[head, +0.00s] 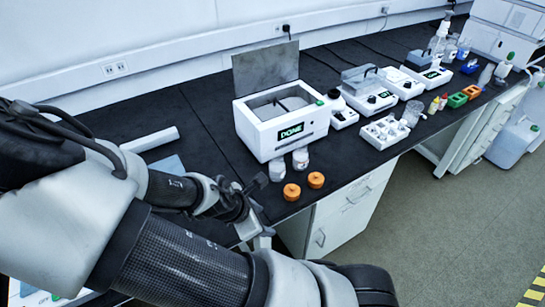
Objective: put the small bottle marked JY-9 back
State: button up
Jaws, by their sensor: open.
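Two small clear bottles with white labels stand side by side on the black bench, a left bottle (277,170) and a right bottle (300,158). Both look uncapped. Their marks are too small to read, so I cannot tell which is JY-9. Two orange caps, one left (291,191) and one right (316,180), lie in front of them near the bench edge. My gripper (263,234) is open at the bench's front edge, below and left of the bottles and apart from them. My arm partly hides its fingers.
A white machine (290,128) with its lid raised and a green DONE display stands right behind the bottles. A white holder (384,132) with several wells sits to the right. Coloured blocks (457,100), more instruments and a spray bottle (438,38) stand farther right. My arm covers the left foreground.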

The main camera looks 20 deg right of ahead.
jog(key=s+a+r+m+g+y, duration=0.1)
jog(key=a+r+m+y, duration=0.35)
jog(key=r, duration=0.25)
jog(key=s+a+r+m+y, duration=0.2)
jog(key=a+r+m+y, duration=0.15)
jog(key=r+m, duration=0.3)
jog(key=s+d+r+m+t+h, duration=0.1)
jog(key=s+d+r+m+t, duration=0.1)
jog(key=r, duration=0.7)
jog(key=s+d+r+m+t+h, duration=0.1)
jog(key=s+d+r+m+t, duration=0.1)
jog(key=s+d+r+m, duration=0.2)
notch_tip(320, 180, up, 5)
jog(key=shift+d+f+m+h, duration=0.1)
jog(key=shift+d+m+h, duration=0.3)
jog(key=shift+d+m, duration=0.7)
